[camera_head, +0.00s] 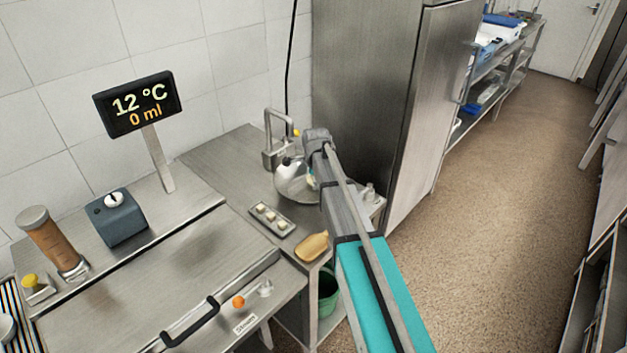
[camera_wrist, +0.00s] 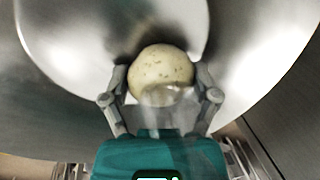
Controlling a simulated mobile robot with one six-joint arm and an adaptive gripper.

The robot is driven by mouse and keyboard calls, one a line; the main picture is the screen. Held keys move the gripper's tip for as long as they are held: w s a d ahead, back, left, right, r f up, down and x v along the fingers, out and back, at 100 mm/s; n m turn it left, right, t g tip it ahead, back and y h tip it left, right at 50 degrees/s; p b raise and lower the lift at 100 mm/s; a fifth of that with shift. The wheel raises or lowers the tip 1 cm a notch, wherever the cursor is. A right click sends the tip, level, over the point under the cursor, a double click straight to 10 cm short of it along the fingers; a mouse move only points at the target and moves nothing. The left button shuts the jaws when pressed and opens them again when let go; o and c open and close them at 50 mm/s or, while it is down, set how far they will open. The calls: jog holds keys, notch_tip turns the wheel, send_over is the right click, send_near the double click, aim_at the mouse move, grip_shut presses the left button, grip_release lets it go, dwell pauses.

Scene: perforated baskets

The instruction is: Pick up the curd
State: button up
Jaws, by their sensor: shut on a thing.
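A round, pale, speckled ball, which looks like the curd (camera_wrist: 160,70), sits between the two fingers of my gripper (camera_wrist: 161,78) in the wrist view. The fingers are shut on it from both sides. Shiny metal surfaces of a bowl (camera_wrist: 70,60) lie around and behind it. In the head view my gripper (camera_head: 311,178) reaches down at the steel bowl (camera_head: 290,186) on the counter. The curd is hard to make out there behind my arm. I cannot tell whether the curd touches the bowl.
A faucet (camera_head: 270,150) stands behind. A steel cabinet (camera_head: 375,90) rises to the right.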

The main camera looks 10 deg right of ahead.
jog(key=shift+r, duration=0.15)
jog(key=shift+w+p+v, duration=0.2)
jog(key=shift+p+v, duration=0.85)
jog(key=shift+p, duration=0.1)
jog(key=s+d+r+p, duration=0.4)
jog(key=s+r+p, duration=0.6)
jog(key=s, duration=0.3)
jog(key=shift+s+r+p, duration=0.2)
jog(key=shift+r+p, duration=0.1)
jog(key=shift+d, duration=0.1)
